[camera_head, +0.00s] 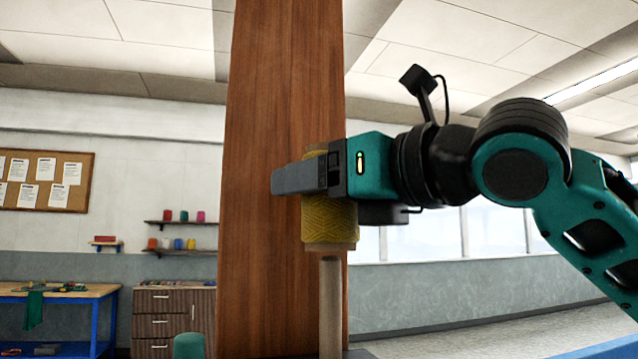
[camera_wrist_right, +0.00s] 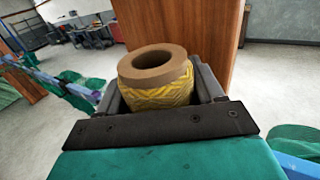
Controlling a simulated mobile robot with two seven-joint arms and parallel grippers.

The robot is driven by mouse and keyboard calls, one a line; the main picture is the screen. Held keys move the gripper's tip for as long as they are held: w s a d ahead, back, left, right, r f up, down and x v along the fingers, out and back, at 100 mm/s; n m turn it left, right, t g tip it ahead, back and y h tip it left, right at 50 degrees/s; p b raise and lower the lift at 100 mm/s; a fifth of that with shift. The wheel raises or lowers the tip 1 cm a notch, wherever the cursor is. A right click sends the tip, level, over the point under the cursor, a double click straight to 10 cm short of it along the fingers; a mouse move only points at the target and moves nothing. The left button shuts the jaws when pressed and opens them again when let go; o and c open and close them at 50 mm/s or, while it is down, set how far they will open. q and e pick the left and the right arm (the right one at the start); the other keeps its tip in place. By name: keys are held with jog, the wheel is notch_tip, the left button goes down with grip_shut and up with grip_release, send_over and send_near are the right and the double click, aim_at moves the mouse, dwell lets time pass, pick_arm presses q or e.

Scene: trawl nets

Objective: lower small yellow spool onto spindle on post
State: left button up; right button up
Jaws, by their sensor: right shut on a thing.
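The small yellow spool (camera_head: 329,220) is upright, with yellow twine on a tan core. My right gripper (camera_head: 300,178) is shut on it from the right, around its upper part. The right wrist view shows the spool (camera_wrist_right: 158,82) between the two fingers, with its round top hole facing up. The pale spindle (camera_head: 330,300) stands upright below the spool in the head view, close in front of the wooden post (camera_head: 280,180). The spool's lower end is at about the spindle's tip; whether the tip is inside the hole is hidden. My left gripper is not in view.
A workbench (camera_head: 60,293) with items on it and a drawer cabinet (camera_head: 173,318) stand far back left. Wall shelves (camera_head: 180,222) hold several small spools. Green netting (camera_wrist_right: 295,143) shows at the right wrist view's lower right. Open floor lies around the post.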

jog(key=shift+f+b, duration=0.55)
jog(key=shift+f, duration=0.55)
jog(key=b, duration=0.2)
send_over(339, 304)
jog(key=x, duration=0.3)
jog(key=shift+s+d+f, duration=0.1)
jog(key=shift+d+f, duration=0.05)
jog(key=shift+f, duration=2.15)
jog(key=shift+f+b, duration=1.5)
jog(key=shift+f, duration=1.05)
jog(key=o, duration=1.2)
jog(key=v, duration=1.3)
